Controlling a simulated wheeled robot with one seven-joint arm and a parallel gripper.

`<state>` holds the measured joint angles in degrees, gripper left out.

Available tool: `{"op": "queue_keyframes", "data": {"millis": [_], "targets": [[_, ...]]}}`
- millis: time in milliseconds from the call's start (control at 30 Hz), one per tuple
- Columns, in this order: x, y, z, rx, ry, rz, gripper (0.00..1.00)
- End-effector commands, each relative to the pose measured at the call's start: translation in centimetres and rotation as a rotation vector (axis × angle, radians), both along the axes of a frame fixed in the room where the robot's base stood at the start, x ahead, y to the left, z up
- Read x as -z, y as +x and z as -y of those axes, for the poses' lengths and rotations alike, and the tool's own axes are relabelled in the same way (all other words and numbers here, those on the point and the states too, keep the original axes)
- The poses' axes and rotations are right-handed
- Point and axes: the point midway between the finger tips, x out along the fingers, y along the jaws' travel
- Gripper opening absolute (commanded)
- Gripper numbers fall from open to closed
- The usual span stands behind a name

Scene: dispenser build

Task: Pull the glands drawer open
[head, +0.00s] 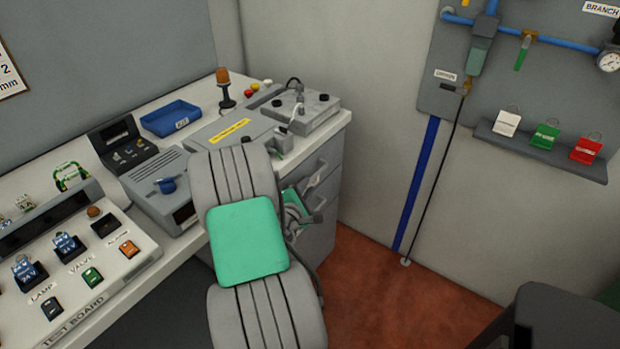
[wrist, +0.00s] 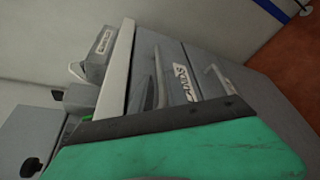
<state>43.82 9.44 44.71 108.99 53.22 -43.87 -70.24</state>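The glands drawer (wrist: 172,60) is the upper grey drawer front just under the pale bench edge in the wrist view. Its white label (wrist: 182,83) is turned and appears to read GLANDS. A bar handle (wrist: 161,82) runs beside the label. The drawer looks flush with its unit. In the head view the drawer unit (head: 322,230) stands under the bench end, partly behind my arm. My gripper (head: 296,212) is in front of the drawer fronts, mostly hidden by my forearm. Its fingertips do not show clearly, and I see no contact with the handle.
A lower drawer with its own handle (wrist: 217,78) sits below. The bench top above holds a grey box (head: 305,108), a blue tray (head: 170,118) and a test board (head: 70,260). The red floor (head: 375,290) right of the unit is clear. A dark grey object (head: 565,320) stands at lower right.

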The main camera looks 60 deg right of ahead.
Motion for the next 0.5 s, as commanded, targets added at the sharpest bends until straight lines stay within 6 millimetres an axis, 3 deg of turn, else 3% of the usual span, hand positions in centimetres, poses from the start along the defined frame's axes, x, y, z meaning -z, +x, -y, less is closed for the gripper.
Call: {"op": "queue_keyframes", "data": {"millis": [300, 500], "targets": [[1.2, 0.8, 5.5, 0.003, 0.001, 0.002, 0.2], [1.4, 1.1, 6.3, 0.001, 0.001, 0.003, 0.2]]}}
